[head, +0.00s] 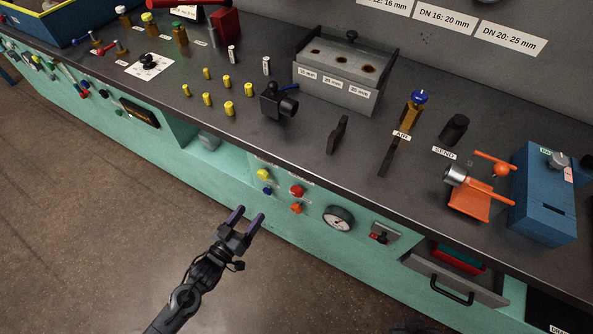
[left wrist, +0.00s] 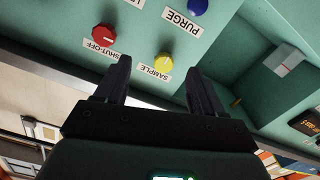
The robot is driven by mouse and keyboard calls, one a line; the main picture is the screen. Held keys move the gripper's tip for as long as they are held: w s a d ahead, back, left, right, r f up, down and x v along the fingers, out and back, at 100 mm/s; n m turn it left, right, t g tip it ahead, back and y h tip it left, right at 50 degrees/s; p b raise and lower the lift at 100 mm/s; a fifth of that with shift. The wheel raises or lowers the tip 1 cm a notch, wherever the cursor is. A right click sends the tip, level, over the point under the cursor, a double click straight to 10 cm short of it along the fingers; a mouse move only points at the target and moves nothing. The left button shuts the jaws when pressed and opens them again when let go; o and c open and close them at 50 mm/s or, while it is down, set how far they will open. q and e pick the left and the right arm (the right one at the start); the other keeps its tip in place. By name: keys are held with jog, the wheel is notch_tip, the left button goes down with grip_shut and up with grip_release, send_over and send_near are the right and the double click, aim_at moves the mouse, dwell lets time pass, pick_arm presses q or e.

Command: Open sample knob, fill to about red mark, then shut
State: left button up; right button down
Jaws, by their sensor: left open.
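The yellow knob (head: 263,174) is on the front of the green bench. In the left wrist view the yellow knob (left wrist: 163,63) has a SAMPLE label and appears between my fingers, upside down. My left gripper (head: 247,215) is open and empty, in front of the panel and apart from the knob. Its fingers (left wrist: 160,75) point at the panel. A pale container (head: 208,141) sits in a recess left of the knobs; in the left wrist view this container (left wrist: 290,62) seems to carry a thin red line. Its fill level cannot be told. My right gripper is not in view.
A red SHUT-OFF knob (left wrist: 103,34) and a blue PURGE knob (left wrist: 197,6) are close to the yellow one. An open drawer (head: 455,275) juts out at right. The floor is clear.

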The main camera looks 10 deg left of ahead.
aim_at(261, 176)
pick_arm(q)
jog(key=w+r, duration=0.1)
jog(key=w, duration=0.1)
jog(key=w+r+b, duration=0.1)
jog(key=w, duration=0.2)
jog(key=w+r, duration=0.1)
jog(key=w, duration=0.1)
jog(key=shift+w+a+r+b, duration=0.1)
jog(key=shift+w+r+b, duration=0.1)
jog(key=shift+b, duration=0.1)
jog(key=x, duration=0.2)
jog(key=b+x, duration=0.1)
jog(key=shift+w+a+r, duration=0.15)
jog(key=shift+w+a, duration=0.05)
jog(key=shift+a, duration=0.05)
jog(key=shift+w+d, duration=0.4)
jog(key=shift+w, duration=0.25)
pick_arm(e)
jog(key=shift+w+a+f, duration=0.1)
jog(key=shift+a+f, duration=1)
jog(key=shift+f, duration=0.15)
pick_arm(q)
jog(key=shift+a, duration=0.1)
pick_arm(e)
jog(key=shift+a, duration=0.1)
pick_arm(q)
jog(key=c, duration=1.1)
jog(key=shift+o, duration=0.2)
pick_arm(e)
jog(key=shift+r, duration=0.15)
